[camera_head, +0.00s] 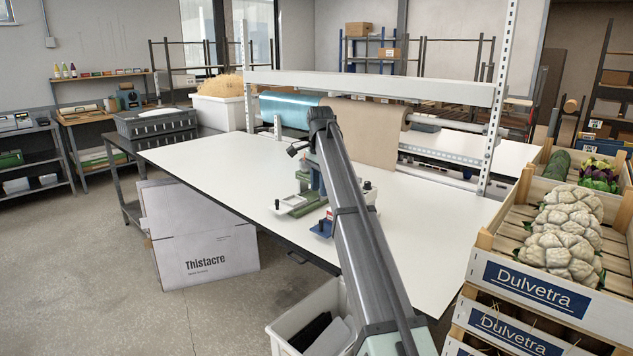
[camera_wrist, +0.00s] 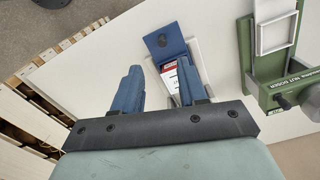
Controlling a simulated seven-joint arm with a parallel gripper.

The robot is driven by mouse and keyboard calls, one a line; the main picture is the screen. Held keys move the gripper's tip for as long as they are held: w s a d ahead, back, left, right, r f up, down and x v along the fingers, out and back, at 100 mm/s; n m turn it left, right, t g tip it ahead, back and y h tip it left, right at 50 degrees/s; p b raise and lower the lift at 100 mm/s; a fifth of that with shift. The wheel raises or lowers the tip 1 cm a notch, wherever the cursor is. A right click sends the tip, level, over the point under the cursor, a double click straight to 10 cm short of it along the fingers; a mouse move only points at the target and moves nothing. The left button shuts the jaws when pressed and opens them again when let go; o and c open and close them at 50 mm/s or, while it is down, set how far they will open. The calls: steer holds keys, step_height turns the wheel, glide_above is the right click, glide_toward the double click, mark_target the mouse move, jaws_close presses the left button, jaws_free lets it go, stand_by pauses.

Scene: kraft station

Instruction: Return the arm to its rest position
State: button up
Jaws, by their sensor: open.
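My gripper (camera_wrist: 160,84) shows in the wrist view with its two blue fingers apart and nothing held between them. It is above the white table top (camera_wrist: 115,45). Beyond the fingertips lies a blue device (camera_wrist: 166,42) with a red and white label, partly hidden by the right finger. A green device (camera_wrist: 268,45) with a pale square frame is to the right. In the head view my arm rises from the bottom and bends over the white table (camera_head: 210,155).
The green device (camera_head: 296,203) and the blue device (camera_head: 322,228) stand close to my arm on the table. A kraft paper roll (camera_head: 372,130) is behind it. Vegetable crates (camera_head: 540,290) stand at right, a white bin (camera_head: 290,338) below. The table's left part is clear.

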steer(key=s+a+f+n+g, duration=0.2)
steer(key=s+f, duration=0.7)
steer(key=f, duration=0.5)
steer(key=s+a+f+n+g, duration=0.1)
steer(key=s+f+n+g, duration=0.1)
steer(key=s+f, duration=0.9)
steer(key=s+d+f+n, duration=0.15)
steer(key=s+f, duration=0.25)
steer(key=f, duration=0.5)
steer(key=s+d+f+n+g, duration=0.1)
steer(key=s+d+f, duration=0.25)
steer(key=f, duration=0.55)
steer(key=s+d+f+n, duration=0.1)
steer(key=s+d+f, duration=0.1)
steer(key=s+f, duration=0.5)
steer(key=s+d+f+n, duration=0.1)
steer(key=s+d+f, duration=0.1)
steer(key=s+f, duration=0.5)
steer(key=s+d+f+n+g, duration=0.1)
steer(key=s+f, duration=0.6)
steer(key=s, duration=0.7)
steer(key=s+d+f+n, duration=0.2)
steer(key=s+d+f, duration=0.3)
steer(key=s+f, duration=0.3)
steer(key=s, duration=0.3)
steer(key=shift+s+g, duration=0.2)
steer(key=shift+g, duration=0.2)
steer(key=shift+d+n, duration=0.1)
steer(key=shift+n, duration=0.15)
